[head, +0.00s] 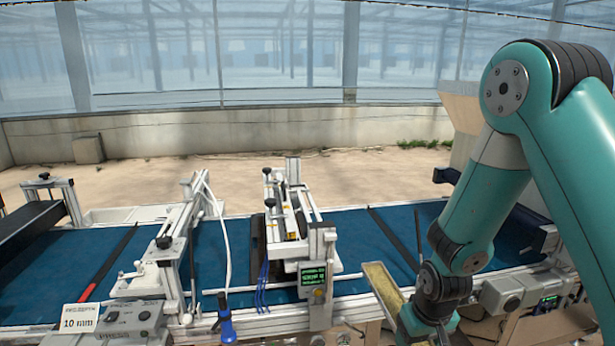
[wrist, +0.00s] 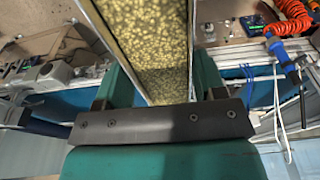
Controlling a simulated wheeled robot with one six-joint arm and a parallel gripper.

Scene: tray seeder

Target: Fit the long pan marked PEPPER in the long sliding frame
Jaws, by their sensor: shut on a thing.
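A long narrow pan (head: 377,277) filled with pale yellow seeds is held at its near end by my gripper, low at the right of centre in the head view. In the wrist view the pan (wrist: 188,75) runs away from between the fingers of my gripper (wrist: 160,92), which is shut on it. No PEPPER marking can be read. A white metal frame unit (head: 303,247) with a small display stands across the blue belt, left of the pan and apart from it. I cannot tell which part of it is the long sliding frame.
The blue belt (head: 345,227) runs across the view. A second white gantry (head: 167,262) stands left, with a sign (head: 80,318) reading 10 mm. A blue-handled tool (head: 226,325) hangs in front. An orange coiled hose (wrist: 290,25) shows in the wrist view.

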